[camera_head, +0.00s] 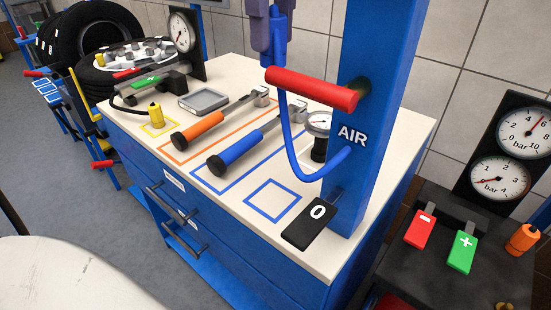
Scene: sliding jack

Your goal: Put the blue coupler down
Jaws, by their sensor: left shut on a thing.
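My left gripper (268,22) shows at the top of the view, its purple-grey fingers pointing down. It is shut on the blue coupler (274,48), which hangs upright above the bench, clear of its top. A blue hose (291,150) loops from the coupler down to the blue post (364,90) marked AIR. An empty blue square outline (272,200) is marked on the white bench top (225,68) below. My right gripper is not in view.
A red lever (310,88) sticks out from the post near the coupler. An orange-handled tool (200,130), a blue-handled tool (238,150), a small gauge (318,128) and a yellow coupler (156,115) are on the bench. A black box (450,270) with buttons stands at right.

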